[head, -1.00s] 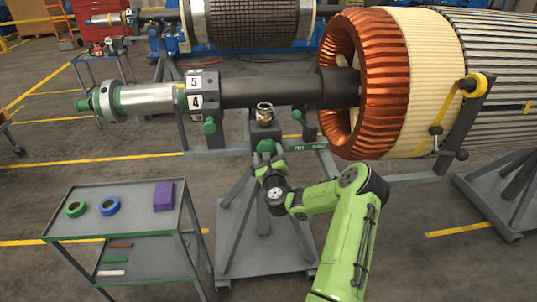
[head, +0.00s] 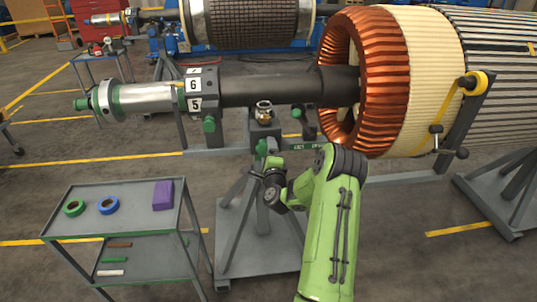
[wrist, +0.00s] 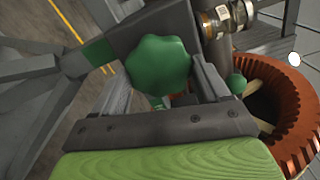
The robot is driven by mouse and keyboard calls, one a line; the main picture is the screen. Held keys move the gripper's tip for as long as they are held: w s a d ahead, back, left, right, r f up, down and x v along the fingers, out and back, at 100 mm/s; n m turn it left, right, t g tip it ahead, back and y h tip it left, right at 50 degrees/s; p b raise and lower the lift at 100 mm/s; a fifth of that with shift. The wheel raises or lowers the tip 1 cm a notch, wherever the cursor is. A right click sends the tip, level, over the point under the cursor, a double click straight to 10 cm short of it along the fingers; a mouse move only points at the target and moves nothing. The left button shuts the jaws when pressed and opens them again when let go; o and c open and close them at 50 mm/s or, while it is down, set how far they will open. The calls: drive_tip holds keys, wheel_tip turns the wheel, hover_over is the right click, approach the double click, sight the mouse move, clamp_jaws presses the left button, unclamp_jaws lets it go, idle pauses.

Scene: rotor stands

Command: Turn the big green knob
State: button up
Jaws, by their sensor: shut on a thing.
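The big green knob (wrist: 160,64) has a lobed rim and fills the space between my two fingers in the wrist view. In the head view it shows small (head: 262,146) on the stand, below the dark shaft, partly hidden by my gripper. My gripper (head: 267,163) is shut on the knob, reaching it from the front and below. The dark shaft (head: 280,91) carries a collar (head: 203,92) with number plates 6 and 5 facing me.
A smaller green knob (head: 209,124) hangs under the collar. A brass fitting (head: 264,111) sits above the big knob. The copper-wound rotor (head: 387,80) is close on the right. A grey cart (head: 125,225) with tape rings and a purple box stands at the left.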

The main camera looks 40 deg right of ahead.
drive_tip(key=shift+a+n+b, duration=0.1)
drive_tip(key=shift+n+b, duration=3.65)
drive_tip(key=shift+n, duration=5.25)
drive_tip(key=shift+f, duration=0.1)
drive_tip(key=o, duration=1)
drive_tip(key=shift+o, duration=0.2)
